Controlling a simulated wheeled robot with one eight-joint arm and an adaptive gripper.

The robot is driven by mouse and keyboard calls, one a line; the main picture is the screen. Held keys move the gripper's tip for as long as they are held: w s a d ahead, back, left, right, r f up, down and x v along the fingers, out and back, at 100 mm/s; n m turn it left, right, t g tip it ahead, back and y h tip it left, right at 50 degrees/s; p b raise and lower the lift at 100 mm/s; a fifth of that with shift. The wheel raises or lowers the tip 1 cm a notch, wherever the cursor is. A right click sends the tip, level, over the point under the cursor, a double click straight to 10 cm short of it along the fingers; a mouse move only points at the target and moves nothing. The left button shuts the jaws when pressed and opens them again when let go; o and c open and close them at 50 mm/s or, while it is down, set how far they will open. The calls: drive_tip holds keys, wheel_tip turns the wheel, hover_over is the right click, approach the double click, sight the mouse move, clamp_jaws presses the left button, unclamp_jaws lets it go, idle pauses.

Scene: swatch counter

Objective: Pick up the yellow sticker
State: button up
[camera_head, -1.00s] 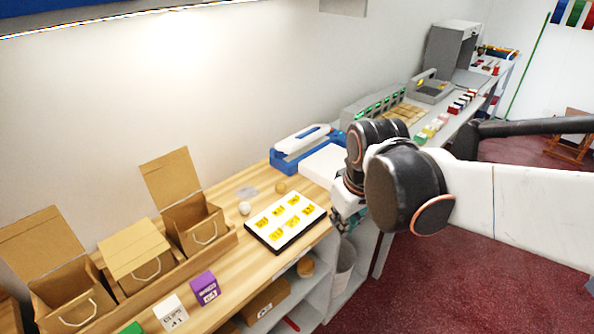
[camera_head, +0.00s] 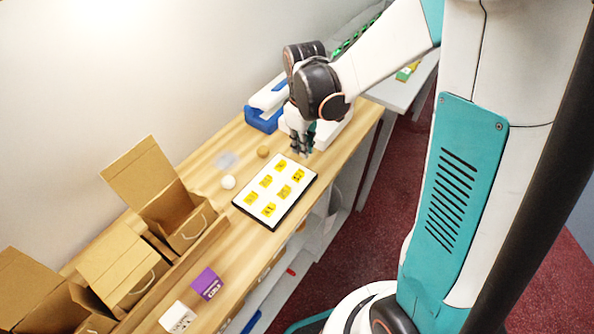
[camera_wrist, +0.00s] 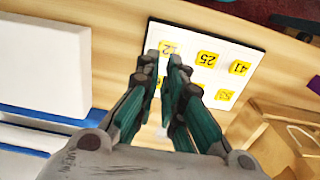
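Several yellow stickers lie in rows on a white board with a dark edge (camera_head: 240,203) on the wooden counter. In the wrist view I read one marked 25 (camera_wrist: 207,59), one marked 41 (camera_wrist: 238,68), one marked 53 (camera_wrist: 224,95) and one that seems to read 12 (camera_wrist: 168,47). My gripper (camera_wrist: 163,68) points down over the board's near-left part in the wrist view, its fingers slightly apart with nothing seen between them. They partly hide another sticker. In the head view my gripper (camera_head: 303,150) hangs by the board's far end.
A blue and white device (camera_head: 262,120) stands behind. The counter's right edge is close to the board.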

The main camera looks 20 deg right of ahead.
wheel_tip(320, 180, down, 9)
drive_tip(key=b, duration=0.3)
drive_tip(key=shift+d, duration=0.1)
clamp_jaws()
wheel_tip(320, 180, up, 20)
drive_tip(key=p, duration=0.6)
wheel_tip(320, 180, up, 4)
drive_tip(key=p, duration=0.3)
hover_over(303, 173)
idle(0.4)
